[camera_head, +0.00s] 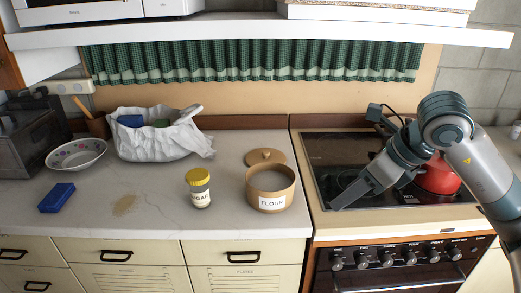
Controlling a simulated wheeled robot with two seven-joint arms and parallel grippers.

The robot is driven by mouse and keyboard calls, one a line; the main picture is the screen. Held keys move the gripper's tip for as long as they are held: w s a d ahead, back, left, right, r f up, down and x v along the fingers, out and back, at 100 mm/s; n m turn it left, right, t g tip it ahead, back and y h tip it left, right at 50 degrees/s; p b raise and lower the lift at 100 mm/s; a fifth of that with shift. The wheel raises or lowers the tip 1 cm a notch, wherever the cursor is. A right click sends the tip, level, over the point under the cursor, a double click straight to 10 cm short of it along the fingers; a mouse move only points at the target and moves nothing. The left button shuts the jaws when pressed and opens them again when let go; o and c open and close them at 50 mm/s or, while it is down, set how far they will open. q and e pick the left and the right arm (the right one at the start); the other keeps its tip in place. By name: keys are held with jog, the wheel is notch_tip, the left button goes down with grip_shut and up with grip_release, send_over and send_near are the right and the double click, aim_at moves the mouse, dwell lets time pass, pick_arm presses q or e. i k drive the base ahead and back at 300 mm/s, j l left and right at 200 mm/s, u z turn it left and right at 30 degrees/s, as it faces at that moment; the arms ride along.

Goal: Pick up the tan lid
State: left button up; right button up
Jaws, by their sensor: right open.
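The tan lid (266,157) is round with a small knob on top. It lies just behind the tan flour canister (270,189), whose open rim hides its near edge; I cannot tell whether the two touch. The canister stands upright, open at the top, with a FLOUR label. My right gripper (339,203) is open and empty over the front left of the stove, to the right of the canister and lid. My left gripper is not in view.
A yellow-capped sugar jar (199,188) stands left of the canister. A blue sponge (57,197), a bowl (76,154) and a white bag (160,140) are farther left. A red pot (437,177) sits on the stove (410,215) behind my right arm. A shelf (250,33) overhangs the counter.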

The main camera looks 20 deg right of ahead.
aim_at(258, 155)
jog(key=i, duration=1.2)
